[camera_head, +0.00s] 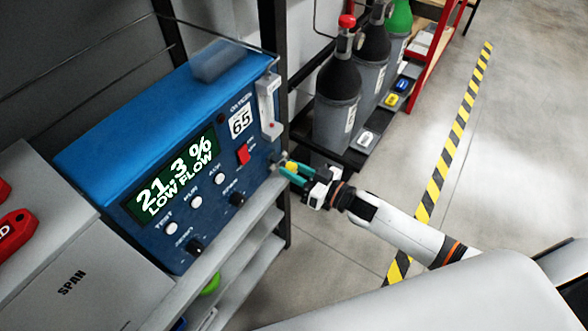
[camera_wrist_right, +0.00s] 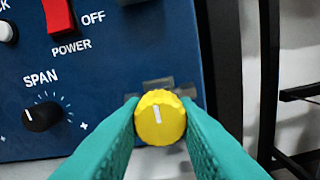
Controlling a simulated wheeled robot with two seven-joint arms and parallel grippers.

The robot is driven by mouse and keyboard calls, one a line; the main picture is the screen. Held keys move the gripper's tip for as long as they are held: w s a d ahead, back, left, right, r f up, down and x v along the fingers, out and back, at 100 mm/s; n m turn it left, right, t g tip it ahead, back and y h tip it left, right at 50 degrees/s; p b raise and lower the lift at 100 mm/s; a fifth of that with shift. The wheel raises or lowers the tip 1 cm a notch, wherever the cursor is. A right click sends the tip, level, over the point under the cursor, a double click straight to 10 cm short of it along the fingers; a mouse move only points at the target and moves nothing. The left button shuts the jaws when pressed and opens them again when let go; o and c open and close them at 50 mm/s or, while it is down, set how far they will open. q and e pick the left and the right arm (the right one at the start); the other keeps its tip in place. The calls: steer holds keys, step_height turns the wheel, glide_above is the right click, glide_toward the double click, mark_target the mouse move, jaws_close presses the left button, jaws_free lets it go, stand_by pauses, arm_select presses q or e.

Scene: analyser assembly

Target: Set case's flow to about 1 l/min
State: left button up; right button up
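The blue analyser case (camera_head: 165,130) stands on a shelf unit, its green display (camera_head: 172,180) reading "21.3 %" and "LOW FLOW". A pale flow tube (camera_head: 268,105) is on the right of its front, with a small reddish mark low in it; its scale is too small to read. My left gripper is out of view.
A red power switch (camera_head: 243,154) and the black span knob (camera_wrist_right: 43,116) are close by on the panel. A dark post stands just right of the case. Gas bottles (camera_head: 336,105) stand on a low rack behind. The floor at right is open.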

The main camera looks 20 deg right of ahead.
steer(key=shift+c, duration=0.8)
steer(key=shift+n, duration=0.3)
steer(key=n, duration=0.5)
steer(key=shift+n, duration=0.4)
steer(key=n, duration=0.3)
steer(key=shift+d, duration=0.1)
steer(key=n+b, duration=0.1)
steer(key=n, duration=0.3)
steer(key=n+b, duration=0.2)
steer(key=n, duration=0.4)
steer(key=shift+w+n, duration=0.1)
steer(key=shift+n, duration=0.2)
steer(key=n+b, duration=0.2)
steer(key=n, duration=0.4)
steer(key=shift+r+b, duration=0.15)
steer(key=shift+b, duration=0.2)
steer(key=shift+n, duration=0.4)
